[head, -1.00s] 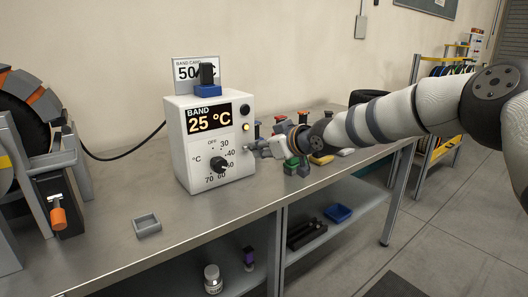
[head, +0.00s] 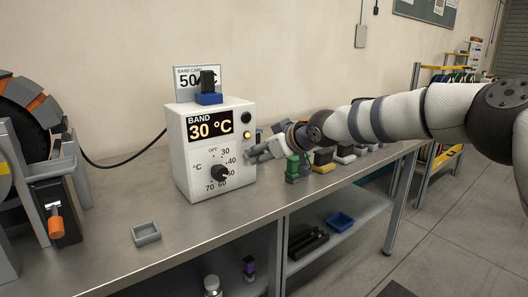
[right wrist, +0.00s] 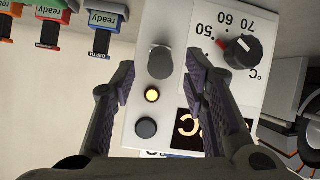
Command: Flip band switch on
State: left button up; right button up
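The white band control box (head: 208,150) stands on the bench, its display (head: 209,125) reading 30 °C. The right wrist view shows its front upside down, with a grey toggle switch (right wrist: 160,62), a lit yellow lamp (right wrist: 152,95), a black button (right wrist: 146,128) and a dial knob (right wrist: 243,50). My right gripper (head: 252,157) is at the right part of the box front. In the right wrist view its fingers (right wrist: 157,68) are open, one on each side of the switch; contact cannot be told. The gripper hides the switch in the head view. My left gripper is not in view.
A blue holder with a black block (head: 208,98) sits on top of the box, before a card. A small grey tray (head: 146,234) lies in front. A tyre machine (head: 40,170) is at the left.

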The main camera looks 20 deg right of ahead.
jog(key=v, duration=0.7)
jog(key=shift+s, duration=0.25)
jog(key=shift+d+r, duration=0.1)
jog(key=s+a+f+m+g+p, duration=0.1)
jog(key=s+a+f+g, duration=0.15)
jog(key=s+f, duration=0.6)
jog(key=s+a+f+m+g+p, duration=0.15)
jog(key=s+a+f, duration=0.25)
jog(key=f, duration=0.9)
jog(key=s+f+m+g, duration=0.1)
jog(key=s+f+g, duration=0.3)
jog(key=s+f, duration=0.75)
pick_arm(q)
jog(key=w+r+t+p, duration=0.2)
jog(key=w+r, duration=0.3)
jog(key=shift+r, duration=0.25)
pick_arm(e)
jog(key=s+d+f+m+g+h, duration=0.1)
jog(key=s+d+g, duration=0.1)
jog(key=s, duration=0.9)
jog(key=s+d+m+g+h, duration=0.1)
jog(key=s+d+g, duration=0.1)
jog(key=s, duration=1)
jog(key=s+d+f+m+g+h, duration=0.1)
jog(key=s+d+g+h, duration=0.1)
jog(key=s, duration=1)
jog(key=shift+s+d+f, duration=0.25)
jog(key=shift+d+f, duration=0.05)
jog(key=shift+d, duration=0.3)
